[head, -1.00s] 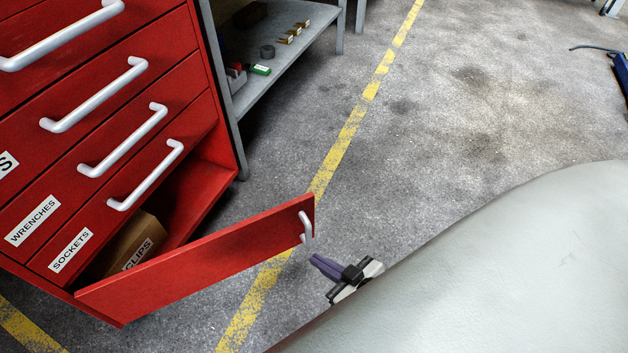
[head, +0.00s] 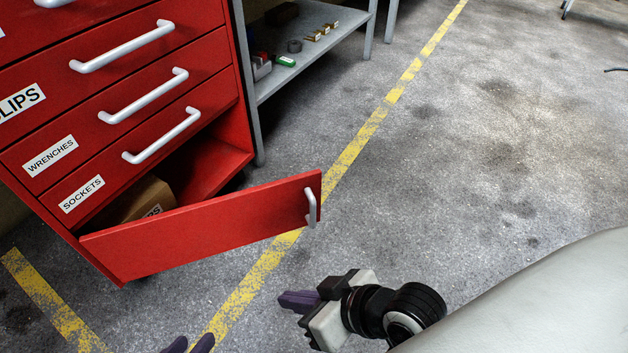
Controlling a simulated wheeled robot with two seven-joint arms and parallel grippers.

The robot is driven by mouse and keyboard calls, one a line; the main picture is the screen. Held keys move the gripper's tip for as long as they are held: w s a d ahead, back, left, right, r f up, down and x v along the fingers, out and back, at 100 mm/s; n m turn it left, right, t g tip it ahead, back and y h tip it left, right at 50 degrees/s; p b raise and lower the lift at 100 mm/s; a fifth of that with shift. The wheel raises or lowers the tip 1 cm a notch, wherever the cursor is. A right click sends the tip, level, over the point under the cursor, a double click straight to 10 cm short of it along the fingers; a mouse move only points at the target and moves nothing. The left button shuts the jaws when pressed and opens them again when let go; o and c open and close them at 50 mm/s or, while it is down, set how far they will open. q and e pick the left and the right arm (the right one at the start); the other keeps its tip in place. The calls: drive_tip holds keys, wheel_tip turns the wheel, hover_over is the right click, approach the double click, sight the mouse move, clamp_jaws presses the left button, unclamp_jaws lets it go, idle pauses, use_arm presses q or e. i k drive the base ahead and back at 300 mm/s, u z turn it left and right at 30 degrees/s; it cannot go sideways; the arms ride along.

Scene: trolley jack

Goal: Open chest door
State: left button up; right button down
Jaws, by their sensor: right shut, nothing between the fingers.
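The red chest (head: 215,95) stands at the left, and its bottom door (head: 200,230) is swung well open toward me. The door's white handle (head: 310,206) is at its free right end. My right gripper (head: 283,302) is shut and empty, with purple fingers pointing left; in the picture it is below the handle and apart from it. My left gripper (head: 189,345) shows only two purple fingertips at the bottom edge, with a gap between them and nothing seen in it. The rest of it is out of frame.
A cardboard box (head: 140,200) marked with a label sits inside the open compartment. Drawers with white handles (head: 160,135) are above it. A grey shelf (head: 300,60) with small parts stands behind the chest.

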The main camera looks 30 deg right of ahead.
sight(132, 250)
drive_tip(key=z, duration=0.05)
drive_tip(key=k, duration=0.85)
drive_tip(key=u, duration=0.8)
drive_tip(key=i, duration=0.85)
drive_tip(key=z, duration=0.45)
drive_tip(key=i, duration=0.65)
drive_tip(key=z, duration=0.6)
